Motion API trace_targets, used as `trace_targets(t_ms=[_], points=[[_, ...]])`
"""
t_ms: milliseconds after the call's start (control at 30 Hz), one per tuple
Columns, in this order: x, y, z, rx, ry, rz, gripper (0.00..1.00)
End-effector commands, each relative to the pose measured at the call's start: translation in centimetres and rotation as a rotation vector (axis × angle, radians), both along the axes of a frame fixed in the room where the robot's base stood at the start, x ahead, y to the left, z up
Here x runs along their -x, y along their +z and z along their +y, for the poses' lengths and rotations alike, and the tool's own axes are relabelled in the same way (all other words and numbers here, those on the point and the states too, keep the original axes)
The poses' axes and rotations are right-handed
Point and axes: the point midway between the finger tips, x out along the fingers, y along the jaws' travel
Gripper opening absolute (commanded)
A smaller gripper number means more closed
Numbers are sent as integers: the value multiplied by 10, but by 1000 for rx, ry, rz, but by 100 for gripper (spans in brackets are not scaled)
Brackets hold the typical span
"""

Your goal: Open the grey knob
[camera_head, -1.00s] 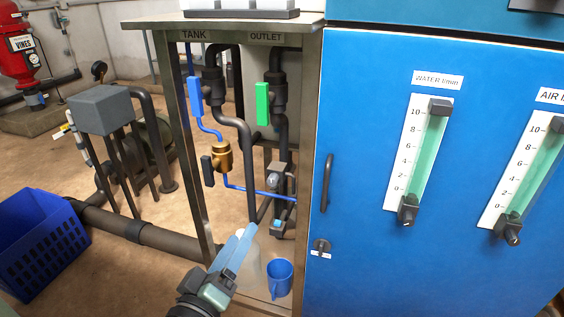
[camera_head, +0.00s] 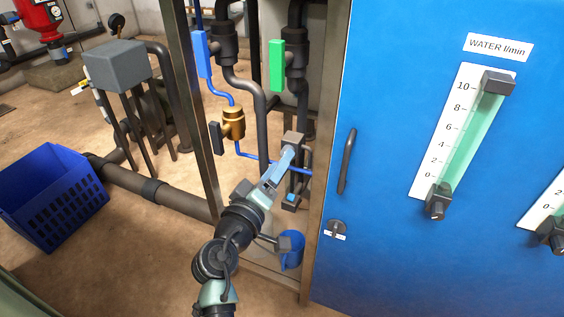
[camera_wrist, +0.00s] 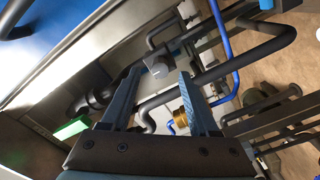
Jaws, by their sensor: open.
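A small light-grey block-shaped knob (camera_head: 293,139) sits on the dark pipework of the outlet line, inside the open frame left of the blue cabinet. My gripper (camera_head: 287,156) reaches up into the frame with its fingertips just below and in front of this knob. In the wrist view my gripper (camera_wrist: 160,73) has its two blue-grey fingers apart, and the grey knob (camera_wrist: 157,64) shows between and beyond the tips. I cannot tell whether a finger touches it. My fingers cover part of the fitting in the head view.
A green handle (camera_head: 276,65) and a blue handle (camera_head: 201,54) are above. A brass valve (camera_head: 233,123) with a dark handle is to the left. A blue cup (camera_head: 293,252) stands below. The blue cabinet (camera_head: 390,230) bounds the right, and a frame post (camera_head: 192,120) the left.

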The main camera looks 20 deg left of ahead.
Motion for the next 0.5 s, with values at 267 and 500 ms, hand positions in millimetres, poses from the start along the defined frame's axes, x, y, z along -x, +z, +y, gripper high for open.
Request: trace_targets(t_ms=[267,500], points=[[-22,0,-1,0,0,0,61],[-23,0,-1,-1,0,0,61]])
